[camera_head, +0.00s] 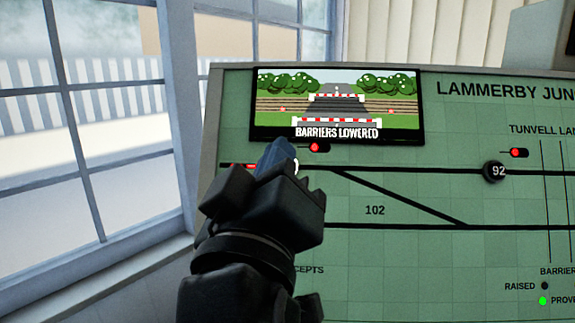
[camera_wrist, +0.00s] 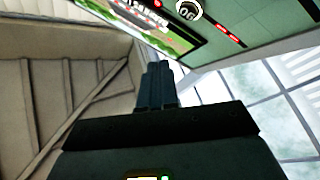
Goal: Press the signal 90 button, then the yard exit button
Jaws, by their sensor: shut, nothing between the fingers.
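The green signal panel (camera_head: 420,200) stands ahead of me. The round black signal 90 button (camera_wrist: 188,10) shows at the top of the wrist view, its number turned over. In the head view my gripper covers nearly all of it, leaving a white edge beside the fingertips. My gripper (camera_head: 279,155) is shut and empty, its fingers pointing toward the panel. In the wrist view the fingertips (camera_wrist: 157,68) appear below the button in the picture, apart from it. I cannot tell the depth gap. No button labelled yard exit is in view.
A screen (camera_head: 337,105) reading "BARRIERS LOWERED" is above the fingertips. A red lamp (camera_head: 317,147) is lit just below it. A round button marked 92 (camera_head: 495,171) sits further right on the track line. A window (camera_head: 90,120) is to the left.

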